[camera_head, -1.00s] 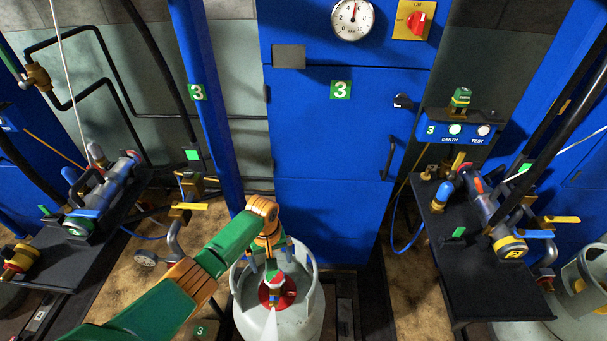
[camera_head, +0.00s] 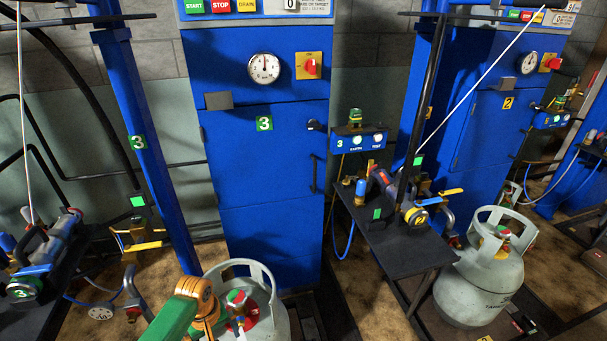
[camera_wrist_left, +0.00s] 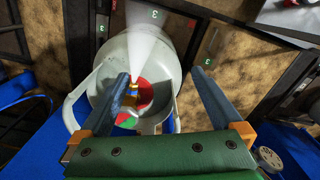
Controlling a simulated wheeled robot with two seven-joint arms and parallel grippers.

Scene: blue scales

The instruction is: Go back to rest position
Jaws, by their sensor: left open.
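My left arm (camera_head: 172,322) is green with an orange wrist and comes in at the bottom of the head view. It reaches beside a grey gas cylinder (camera_head: 268,302) with a ring collar and a red-topped valve. In the left wrist view my left gripper (camera_wrist_left: 162,84) is open, with two blue-grey fingers spread apart. The cylinder (camera_wrist_left: 166,56) lies beyond the fingers, and its red and green valve (camera_wrist_left: 130,119) shows close to the left finger. I cannot tell whether that finger touches it. My right gripper is not in view.
A blue cabinet (camera_head: 262,170) with a gauge stands behind the cylinder. Black benches with valve tools stand left (camera_head: 30,312) and right (camera_head: 395,245). Another grey cylinder (camera_head: 478,285) stands at right. Some brown floor (camera_head: 352,268) shows between cabinet and right bench.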

